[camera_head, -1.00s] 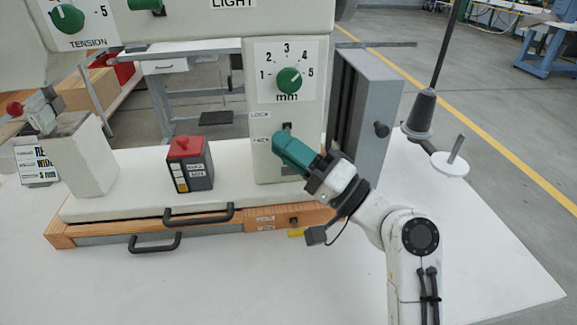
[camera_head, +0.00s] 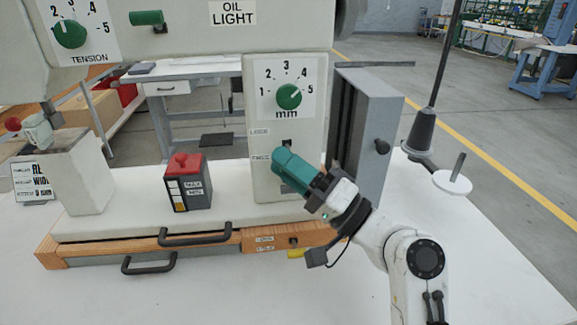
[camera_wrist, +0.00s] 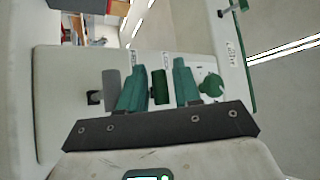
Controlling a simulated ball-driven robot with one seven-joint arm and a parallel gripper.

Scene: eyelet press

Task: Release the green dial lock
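The green dial (camera_head: 289,96) on its white 1-to-5 mm scale plate sits on the machine's pale column, its grip slanting toward 5; it also shows in the wrist view (camera_wrist: 211,86). Below it, a dark slot (camera_head: 287,142) stands beside the LOCK label (camera_head: 260,132) and a second, partly covered label. My gripper (camera_head: 283,172) reaches the column just below the slot, hiding its lower part. In the wrist view, my gripper's teal fingers (camera_wrist: 160,90) are open, one on each side of a short green handle (camera_wrist: 159,86), with visible gaps; contact is not seen.
A grey box (camera_head: 372,135) with a black knob stands right of the column, close to my arm. A red-topped box (camera_head: 188,182) stands to the left. A grey upright piece (camera_wrist: 111,82) lies just left of the fingers in the wrist view.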

